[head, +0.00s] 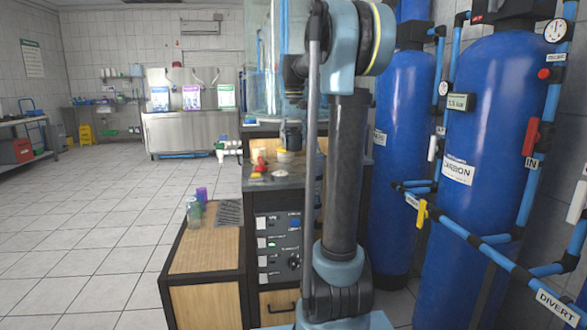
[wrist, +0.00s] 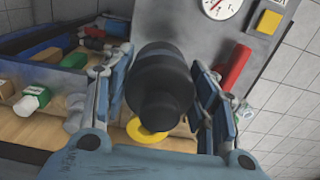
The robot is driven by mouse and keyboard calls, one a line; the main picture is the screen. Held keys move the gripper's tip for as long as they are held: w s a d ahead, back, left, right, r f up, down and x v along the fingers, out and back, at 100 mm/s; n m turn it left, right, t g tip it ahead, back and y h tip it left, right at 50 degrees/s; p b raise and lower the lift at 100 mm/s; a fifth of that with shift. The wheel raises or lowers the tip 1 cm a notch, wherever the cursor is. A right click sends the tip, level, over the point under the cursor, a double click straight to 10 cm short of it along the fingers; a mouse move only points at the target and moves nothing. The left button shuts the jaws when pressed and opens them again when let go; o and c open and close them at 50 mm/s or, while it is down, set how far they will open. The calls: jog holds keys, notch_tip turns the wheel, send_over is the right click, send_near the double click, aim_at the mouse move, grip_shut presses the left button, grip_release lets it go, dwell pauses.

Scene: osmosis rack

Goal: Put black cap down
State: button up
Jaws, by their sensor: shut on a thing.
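The black cap (wrist: 160,80) is a dark, stepped round piece in the middle of the wrist view. My gripper (wrist: 163,100) is shut on it, with blue-grey finger pads on its left and right sides. A yellow ring (wrist: 147,133) lies on the wooden surface (wrist: 95,132) beyond the cap, partly covered by it. The cap appears held above that surface, but the exact gap cannot be told. In the head view my arm hides much of the work area, and the cap cannot be clearly made out there.
In the wrist view a blue-sided bin (wrist: 50,82), a green-and-white item (wrist: 32,100) and clear containers (wrist: 76,108) are at left. A red item (wrist: 236,68) and a gauge panel (wrist: 254,45) are at right. Blue tanks (head: 480,130) stand right in the head view; open floor is left.

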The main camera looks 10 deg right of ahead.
aim_at(294, 127)
jog(key=shift+f, duration=4)
jog(key=o, duration=1.1)
jog(key=shift+f, duration=0.1)
jog(key=shift+c, duration=0.2)
notch_tip(294, 127, up, 12)
jog(key=shift+r, duration=0.1)
jog(key=s+f+t, duration=0.2)
jog(key=s+f, duration=3)
jog(key=s, duration=0.3)
